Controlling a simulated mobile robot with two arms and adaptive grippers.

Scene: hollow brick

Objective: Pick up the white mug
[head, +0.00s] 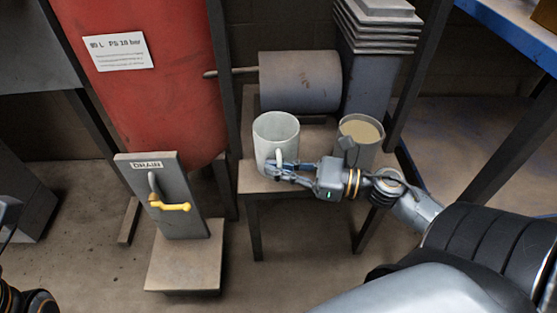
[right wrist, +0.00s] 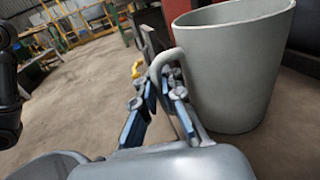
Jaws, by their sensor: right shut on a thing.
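The white mug (head: 272,133) is upright and empty-looking at the left end of a small table (head: 300,187) in the head view. I cannot tell whether its base touches the tabletop. My right gripper (head: 270,171) reaches in from the right, its fingers shut on the mug's handle. In the right wrist view the mug (right wrist: 232,70) fills the upper right, and the fingers (right wrist: 166,80) sit on either side of its handle. My left gripper is not in view.
A container with tan contents (head: 368,130) stands right of the mug, close to my right wrist. A grey cylinder (head: 300,82) is behind. A red tank (head: 150,80) and a drain panel with a yellow handle (head: 170,206) stand left. Floor in front is clear.

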